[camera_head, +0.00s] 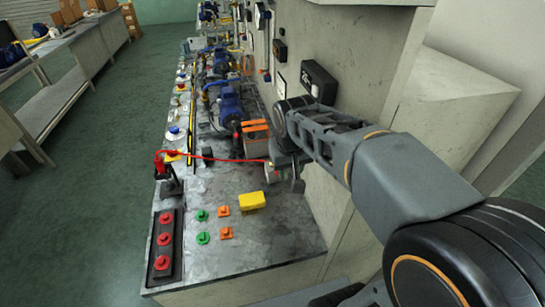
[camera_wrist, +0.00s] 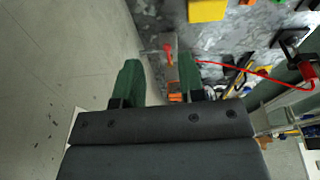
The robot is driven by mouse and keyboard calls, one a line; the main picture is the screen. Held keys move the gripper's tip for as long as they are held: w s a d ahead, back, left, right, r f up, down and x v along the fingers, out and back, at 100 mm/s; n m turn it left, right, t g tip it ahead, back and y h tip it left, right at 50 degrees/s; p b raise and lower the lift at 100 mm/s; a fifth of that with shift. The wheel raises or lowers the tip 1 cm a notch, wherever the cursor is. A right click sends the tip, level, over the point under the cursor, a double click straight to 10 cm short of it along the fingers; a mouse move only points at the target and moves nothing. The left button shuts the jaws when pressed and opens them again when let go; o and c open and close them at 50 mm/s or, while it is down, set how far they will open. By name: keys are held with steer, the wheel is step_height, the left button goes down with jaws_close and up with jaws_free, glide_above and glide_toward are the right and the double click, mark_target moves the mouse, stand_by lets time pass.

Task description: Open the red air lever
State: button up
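A small red-orange lever-like part (camera_wrist: 168,52), which looks like the red air lever, shows in the wrist view beside the wall, beyond my fingertips. My gripper (camera_wrist: 157,72) is open, with two green fingers apart and nothing visibly held between them. The lever lies roughly in line with the gap, and I see no clear contact. In the head view my gripper (camera_head: 286,178) hangs over the bench near the wall and largely hides that spot. A thin red hose (camera_head: 225,160) runs from a red fitting (camera_head: 160,162) toward my gripper.
A yellow block (camera_head: 251,201) sits on the bench in front of my gripper. Green (camera_head: 203,238) and orange (camera_head: 226,233) knobs stand nearby. A black panel with red buttons (camera_head: 163,263) is at the left edge. Blue pumps (camera_head: 231,103) line the back, and the wall (camera_head: 345,45) is close on the right.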

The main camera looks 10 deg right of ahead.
steer(key=w+a+f+g+h+p, duration=0.2)
steer(key=w, duration=1.4)
steer(key=x, duration=1.2)
steer(key=shift+a+f+p, duration=0.1)
steer(key=shift+f+p, duration=0.2)
steer(key=shift+f, duration=0.15)
jaws_close()
